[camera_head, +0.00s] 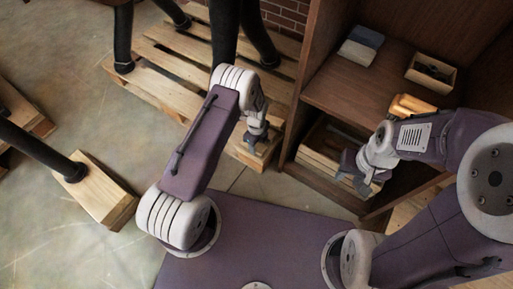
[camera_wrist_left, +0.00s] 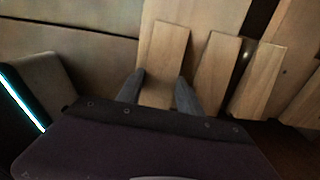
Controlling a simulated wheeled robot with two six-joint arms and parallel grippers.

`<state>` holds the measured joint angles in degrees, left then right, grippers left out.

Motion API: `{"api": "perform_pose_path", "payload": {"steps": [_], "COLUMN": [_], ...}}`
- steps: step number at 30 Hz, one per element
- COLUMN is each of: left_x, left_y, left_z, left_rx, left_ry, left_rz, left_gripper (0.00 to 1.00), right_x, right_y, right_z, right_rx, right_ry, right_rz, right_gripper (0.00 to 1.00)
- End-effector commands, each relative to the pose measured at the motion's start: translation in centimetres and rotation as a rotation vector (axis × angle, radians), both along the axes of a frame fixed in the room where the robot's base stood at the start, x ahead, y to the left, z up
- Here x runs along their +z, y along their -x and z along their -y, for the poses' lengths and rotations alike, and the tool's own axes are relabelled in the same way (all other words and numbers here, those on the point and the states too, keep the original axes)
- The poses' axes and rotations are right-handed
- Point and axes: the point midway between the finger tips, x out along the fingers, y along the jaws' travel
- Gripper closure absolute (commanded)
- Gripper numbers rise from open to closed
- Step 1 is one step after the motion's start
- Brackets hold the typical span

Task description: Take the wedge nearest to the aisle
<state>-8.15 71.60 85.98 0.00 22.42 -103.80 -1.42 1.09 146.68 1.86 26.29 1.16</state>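My left gripper (camera_head: 255,140) points down over the pale wood at the pallet's corner, beside the shelf unit. In the left wrist view, several pale wooden wedges lie side by side. The leftmost wedge (camera_wrist_left: 168,50), next to the tan floor, lies between the spread fingers of my left gripper (camera_wrist_left: 160,78). I cannot tell whether the fingers touch it. A middle wedge (camera_wrist_left: 216,70) and a right wedge (camera_wrist_left: 258,78) lie to its right, apart from the fingers. My right gripper (camera_head: 358,172) is at the shelf's lower opening; its finger gap is unclear.
The wooden shelf unit (camera_head: 345,95) stands at the right, with a small box (camera_head: 431,72) and a blue-white item (camera_head: 361,45) on top. A slatted pallet (camera_head: 155,75) with black legs or pipes is behind. A wooden block (camera_head: 97,195) stands left. Floor (camera_head: 60,240) at lower left is clear.

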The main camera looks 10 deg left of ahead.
Motion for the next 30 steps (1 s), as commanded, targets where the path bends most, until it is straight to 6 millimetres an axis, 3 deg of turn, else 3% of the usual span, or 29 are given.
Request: {"api": "perform_pose_path", "payload": {"steps": [10,14,18,30], "left_x": [0.5,2.2,5.2,10.0], "left_y": [0.0,0.0,-0.1,7.0], "left_z": [0.0,0.0,0.0,5.5], "left_rx": [0.000,0.000,0.000,-0.005], "left_ry": [0.000,0.000,0.000,-0.001], "left_rz": [0.000,0.001,0.001,-0.002], "left_gripper": [0.97,0.97,0.97,0.97], "right_x": [0.4,1.9,4.3,9.7], "right_y": [0.0,0.0,0.0,0.0], "right_z": [0.0,0.0,0.0,0.0], "right_rx": [0.000,0.000,0.000,0.000], "right_ry": [0.000,0.000,0.000,0.000], "right_rz": [0.000,0.000,0.000,0.000], "right_gripper": [0.64,0.64,0.64,0.64]}}
